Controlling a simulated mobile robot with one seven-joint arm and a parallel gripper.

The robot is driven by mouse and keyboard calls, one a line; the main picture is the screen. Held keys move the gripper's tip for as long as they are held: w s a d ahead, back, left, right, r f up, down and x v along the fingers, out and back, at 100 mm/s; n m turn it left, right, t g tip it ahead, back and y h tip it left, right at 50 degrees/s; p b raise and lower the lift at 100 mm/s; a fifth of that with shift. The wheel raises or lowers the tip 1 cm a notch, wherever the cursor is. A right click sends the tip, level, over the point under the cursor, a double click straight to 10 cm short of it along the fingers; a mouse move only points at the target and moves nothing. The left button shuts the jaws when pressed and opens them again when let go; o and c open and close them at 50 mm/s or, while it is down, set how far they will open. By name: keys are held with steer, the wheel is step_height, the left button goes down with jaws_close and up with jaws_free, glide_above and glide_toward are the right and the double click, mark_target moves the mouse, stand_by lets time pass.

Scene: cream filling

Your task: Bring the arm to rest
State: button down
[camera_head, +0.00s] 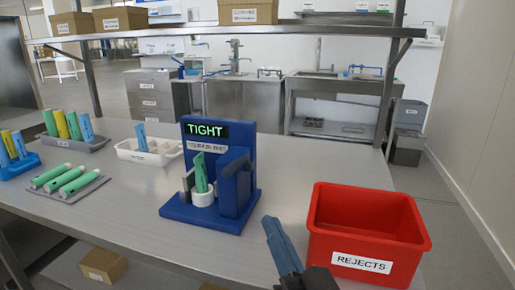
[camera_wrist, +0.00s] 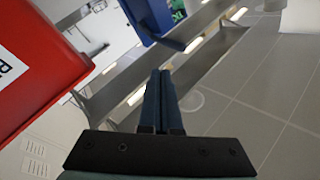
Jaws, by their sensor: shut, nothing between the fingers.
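My gripper (camera_head: 272,222) is in front of the table's near edge in the head view, just left of the red bin and apart from the blue stand. In the wrist view its two blue fingers (camera_wrist: 160,76) are together with nothing between them. The blue stand (camera_head: 236,182) has a display reading TIGHT and holds a green tube (camera_head: 200,172) upright in a white cup (camera_head: 202,197). Part of the stand shows at the top of the wrist view (camera_wrist: 150,15).
The red REJECTS bin (camera_head: 345,252) is close on my gripper's right and also fills the left of the wrist view (camera_wrist: 35,60). Tubes lie on a grey tray (camera_head: 88,189) at left. A white tray (camera_head: 160,157) stands behind. The floor at right (camera_head: 465,215) is clear.

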steer(key=s+a+r+n+t+h, duration=0.15)
steer(key=s+r+t+h, duration=0.35)
steer(key=r, duration=1)
steer(key=s+a+r+n+t+h, duration=0.15)
steer(key=s+r+t, duration=0.35)
steer(key=r, duration=1)
step_height(320, 180, up, 22)
steer(key=g+p, duration=0.1)
steer(key=p, duration=2.2)
steer(key=shift+a+r+g+y, duration=0.15)
steer(key=shift+g+y, duration=0.25)
steer(key=shift+y, duration=0.05)
